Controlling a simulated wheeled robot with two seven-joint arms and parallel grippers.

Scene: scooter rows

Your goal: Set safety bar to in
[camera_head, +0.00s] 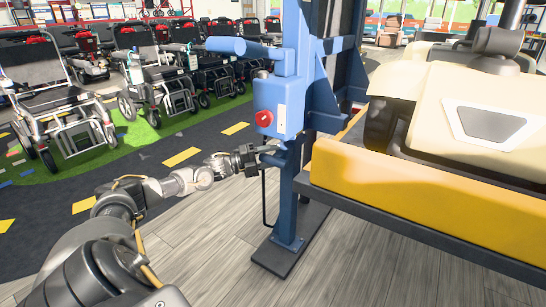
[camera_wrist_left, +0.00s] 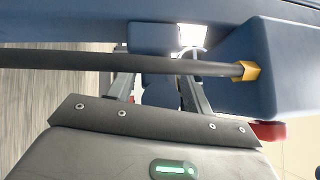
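A dark bar (camera_wrist_left: 140,63) with a gold end crosses the left wrist view, passing in front of my left gripper's fingers; it may be the safety bar, but I cannot be sure. My left gripper (camera_head: 254,158) is beside the blue lift post (camera_head: 292,190), just below the control box (camera_head: 282,105) with its red knob (camera_head: 264,118). In the left wrist view the fingers of my left gripper (camera_wrist_left: 160,92) stand apart, with blue parts visible between and beyond them. Whether they touch anything is unclear. A thin black rod (camera_head: 264,205) hangs below the gripper in the head view. My right gripper is not in view.
A blue lever handle (camera_head: 236,47) sticks out left above the control box. A yellow platform (camera_head: 400,195) carrying a cream vehicle (camera_head: 470,110) fills the right. Mobility scooters and wheelchairs (camera_head: 60,100) stand in rows behind. The wooden floor (camera_head: 200,240) at front is clear.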

